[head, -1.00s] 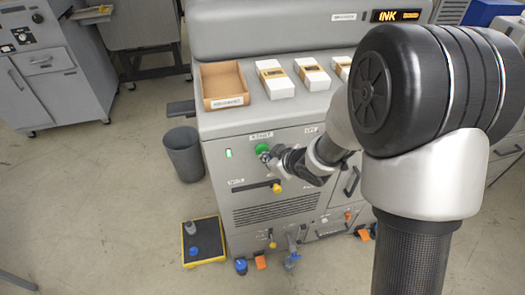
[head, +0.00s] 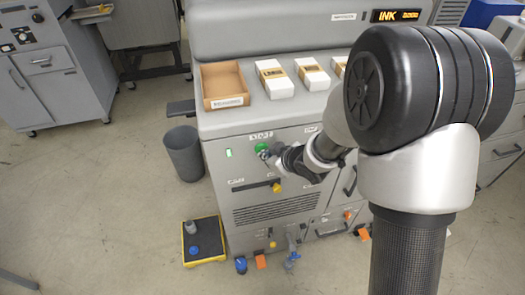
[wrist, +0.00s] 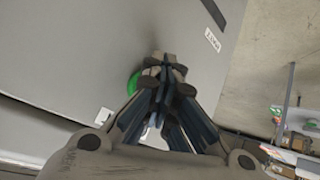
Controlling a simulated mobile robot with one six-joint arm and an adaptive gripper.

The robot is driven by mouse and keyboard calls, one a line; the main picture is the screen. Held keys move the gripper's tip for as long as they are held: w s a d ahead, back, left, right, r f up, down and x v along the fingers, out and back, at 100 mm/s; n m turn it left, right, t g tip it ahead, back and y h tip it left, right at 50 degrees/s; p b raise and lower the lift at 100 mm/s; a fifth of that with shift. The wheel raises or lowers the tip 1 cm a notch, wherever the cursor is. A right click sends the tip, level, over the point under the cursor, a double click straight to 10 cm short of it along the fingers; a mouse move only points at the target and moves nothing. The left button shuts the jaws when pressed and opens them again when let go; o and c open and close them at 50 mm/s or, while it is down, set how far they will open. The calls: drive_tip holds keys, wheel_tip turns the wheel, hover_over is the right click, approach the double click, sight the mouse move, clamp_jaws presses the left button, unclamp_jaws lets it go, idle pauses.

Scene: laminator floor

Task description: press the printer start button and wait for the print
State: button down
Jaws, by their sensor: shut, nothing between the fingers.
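The green start button (head: 262,147) sits on the grey front of the printer (head: 215,150), under a small label. My gripper (head: 265,156) is shut and empty, with its tips right at the button. In the wrist view the closed fingertips (wrist: 165,62) partly cover the green button (wrist: 133,83); whether they touch it or press it in, I cannot tell. A lit amber display (head: 398,16) reads INK, with smaller text I cannot read. A small green light (head: 228,154) shows left of the button.
An open cardboard box (head: 224,84) and several white packs with brown bands, one of them here (head: 274,78), lie on the printer top. A yellow-handled lever (head: 276,187) sticks out below the button. A grey bin (head: 184,152) and a yellow-edged platform (head: 203,256) stand on the floor at left.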

drive_tip(key=shift+s+d, duration=0.25)
drive_tip(key=shift+s, duration=0.65)
drive_tip(key=shift+s+d+b, duration=0.25)
drive_tip(key=shift+s, duration=0.55)
drive_tip(key=shift+s+d+b, duration=0.2)
drive_tip(key=shift+s+b, duration=0.1)
drive_tip(key=shift+s, duration=0.5)
drive_tip(key=shift+s+d+b, duration=0.25)
drive_tip(key=shift+s, duration=0.55)
